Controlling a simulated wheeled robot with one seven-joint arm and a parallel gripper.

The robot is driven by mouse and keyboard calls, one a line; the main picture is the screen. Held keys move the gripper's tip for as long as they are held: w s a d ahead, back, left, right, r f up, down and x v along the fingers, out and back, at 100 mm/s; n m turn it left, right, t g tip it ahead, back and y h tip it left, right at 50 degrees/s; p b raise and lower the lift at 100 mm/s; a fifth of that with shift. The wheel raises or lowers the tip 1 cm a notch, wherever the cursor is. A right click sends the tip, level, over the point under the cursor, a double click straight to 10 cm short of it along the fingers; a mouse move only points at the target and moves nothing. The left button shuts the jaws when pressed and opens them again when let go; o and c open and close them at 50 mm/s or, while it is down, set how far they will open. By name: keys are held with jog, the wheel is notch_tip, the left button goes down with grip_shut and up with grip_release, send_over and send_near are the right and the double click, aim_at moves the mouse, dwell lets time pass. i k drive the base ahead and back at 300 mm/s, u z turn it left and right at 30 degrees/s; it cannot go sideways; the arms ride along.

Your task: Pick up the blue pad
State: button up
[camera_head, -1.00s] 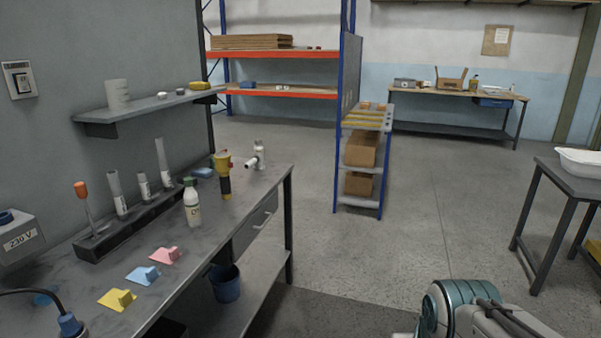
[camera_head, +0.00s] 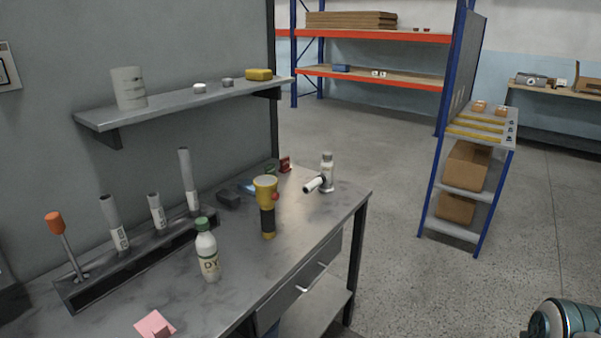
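A small flat blue item (camera_head: 247,189) lies at the back of the grey workbench (camera_head: 345,197), partly hidden behind the yellow-and-black flashlight (camera_head: 267,208). I cannot tell whether it is a pad. A pink pad (camera_head: 155,324) with a raised tab lies at the bottom edge of the view. The similar light-blue pad, seen earlier beside it, is outside the current view. Part of my arm shows at the bottom right; my gripper is not in view.
A white bottle with a green cap (camera_head: 207,252) stands near the flashlight. A dark rack (camera_head: 75,293) holds several tubes and an orange-handled tool. A wall shelf (camera_head: 180,103) overhangs the bench. Open floor lies to the right, before a blue-framed rack (camera_head: 455,229).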

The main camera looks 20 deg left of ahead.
aim_at(247, 186)
jog(key=i, duration=2.6)
jog(key=u, duration=3.6)
jog(key=i, duration=0.5)
